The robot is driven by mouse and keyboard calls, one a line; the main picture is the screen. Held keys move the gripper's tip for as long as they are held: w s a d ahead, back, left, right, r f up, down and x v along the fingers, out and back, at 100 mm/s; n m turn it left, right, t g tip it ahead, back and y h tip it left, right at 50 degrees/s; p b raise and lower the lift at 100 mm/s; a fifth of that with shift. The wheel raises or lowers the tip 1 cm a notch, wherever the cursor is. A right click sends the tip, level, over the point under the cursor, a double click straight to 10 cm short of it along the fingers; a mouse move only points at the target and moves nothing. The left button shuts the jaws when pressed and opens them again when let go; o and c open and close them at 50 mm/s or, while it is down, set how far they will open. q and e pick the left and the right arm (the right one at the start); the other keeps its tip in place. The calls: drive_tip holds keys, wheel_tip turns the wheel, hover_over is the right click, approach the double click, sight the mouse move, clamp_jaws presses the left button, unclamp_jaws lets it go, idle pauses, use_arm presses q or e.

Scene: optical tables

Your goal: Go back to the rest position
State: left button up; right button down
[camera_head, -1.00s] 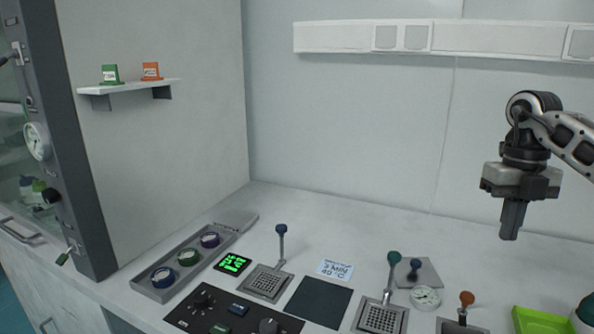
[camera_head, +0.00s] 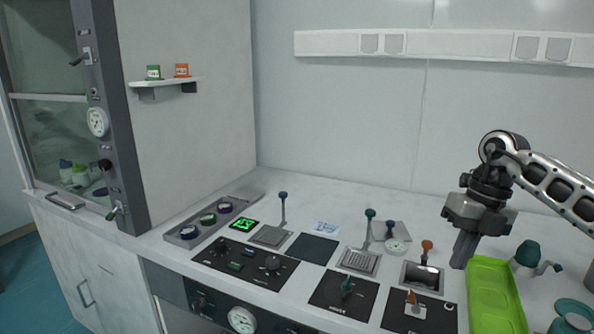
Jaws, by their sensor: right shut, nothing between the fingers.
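My right gripper (camera_head: 464,250) hangs from its arm at the right of the head view, pointing down. Its fingers are together with nothing between them. The fingertips show just left of the far end of the green tray (camera_head: 489,299) and behind the orange-knobbed lever (camera_head: 427,248); whether they touch the bench I cannot tell. My left gripper is not in view.
The white bench (camera_head: 330,190) bears a grey tray with several round jars (camera_head: 191,229), a green display (camera_head: 244,224), levers, a dark mat (camera_head: 313,249) and control panels (camera_head: 246,265). A fume hood (camera_head: 98,150) stands at left. The bench's back strip is clear.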

drive_tip(key=s+a+f+m+t+y, duration=0.2)
drive_tip(key=a+y, duration=0.4)
drive_tip(key=a, duration=0.4)
drive_tip(key=s+a+f+m+t+y, duration=0.1)
drive_tip(key=s+a+f+m+y, duration=0.3)
drive_tip(key=a, duration=0.6)
drive_tip(key=s+a+f+t+y, duration=0.1)
drive_tip(key=a+t+y, duration=0.1)
drive_tip(key=a+y, duration=0.65)
drive_tip(key=s+d+f+m+t+h, duration=0.25)
drive_tip(key=f+m+t+h, duration=0.4)
drive_tip(key=m, duration=0.45)
drive_tip(key=s+d+f+m+t+h, duration=0.1)
drive_tip(key=d+f+m+t+h, duration=0.35)
drive_tip(key=m+h, duration=0.4)
drive_tip(key=s+d+f+m+g+h, duration=0.3)
drive_tip(key=s+f+m, duration=0.5)
drive_tip(key=s+f, duration=0.3)
drive_tip(key=shift+s+d+g, duration=0.65)
drive_tip(key=shift+s+g, duration=0.1)
drive_tip(key=shift+g, duration=0.25)
